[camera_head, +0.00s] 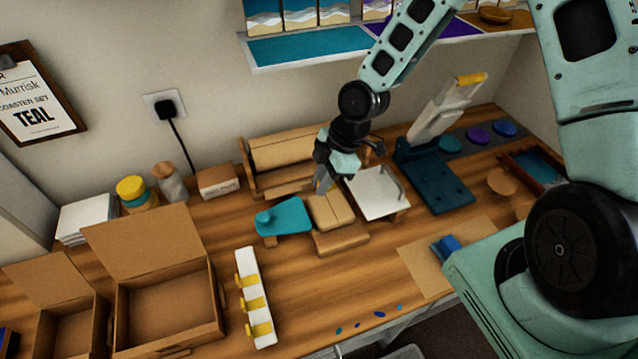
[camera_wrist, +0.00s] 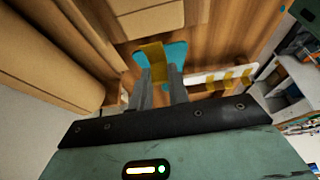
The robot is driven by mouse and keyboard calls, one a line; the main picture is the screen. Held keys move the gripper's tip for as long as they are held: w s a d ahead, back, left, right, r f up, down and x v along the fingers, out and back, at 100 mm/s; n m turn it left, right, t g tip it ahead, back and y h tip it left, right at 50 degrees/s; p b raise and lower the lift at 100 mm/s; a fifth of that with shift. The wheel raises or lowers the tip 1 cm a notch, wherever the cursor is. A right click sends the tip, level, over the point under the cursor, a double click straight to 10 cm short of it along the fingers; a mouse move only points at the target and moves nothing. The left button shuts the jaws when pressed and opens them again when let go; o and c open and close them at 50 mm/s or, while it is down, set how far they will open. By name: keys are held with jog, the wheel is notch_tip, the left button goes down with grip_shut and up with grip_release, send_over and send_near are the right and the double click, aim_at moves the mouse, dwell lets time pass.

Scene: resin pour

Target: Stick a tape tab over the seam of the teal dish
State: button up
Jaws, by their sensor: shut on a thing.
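The teal dish (camera_head: 287,218) lies on a small wooden support near the middle of the bench, left of some cardboard-coloured blocks. It also shows in the wrist view (camera_wrist: 178,52), partly hidden behind my fingers and a yellow tape tab. My gripper (camera_head: 321,188) is above and to the right of the dish, pointing down. In the wrist view its fingers (camera_wrist: 161,82) are shut on the yellow tape tab (camera_wrist: 155,62), which overlaps the dish in the picture. I cannot tell whether the tab touches the dish. The seam cannot be made out.
A white strip (camera_head: 247,262) with several yellow tabs lies in front. Open cardboard boxes (camera_head: 190,325) stand at the left. Brown blocks (camera_head: 338,243), a white-topped stand (camera_head: 375,193) and a dark teal press (camera_head: 440,182) are to the right. Bench between strip and brown sheet is mostly clear.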

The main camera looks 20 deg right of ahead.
aim_at(320, 210)
jog(key=shift+w+d, duration=0.15)
jog(key=shift+d, duration=0.25)
jog(key=shift+d+f+b, duration=0.25)
jog(key=shift+f+b, duration=0.05)
notch_tip(320, 210, down, 6)
jog(key=b, duration=0.5)
jog(key=shift+f+b, duration=0.15)
jog(key=shift+b, duration=0.25)
jog(key=shift+f, duration=0.6)
dwell(0.5)
jog(key=o, duration=0.8)
notch_tip(320, 210, up, 8)
jog(key=p, duration=0.6)
jog(key=shift+p, duration=0.4)
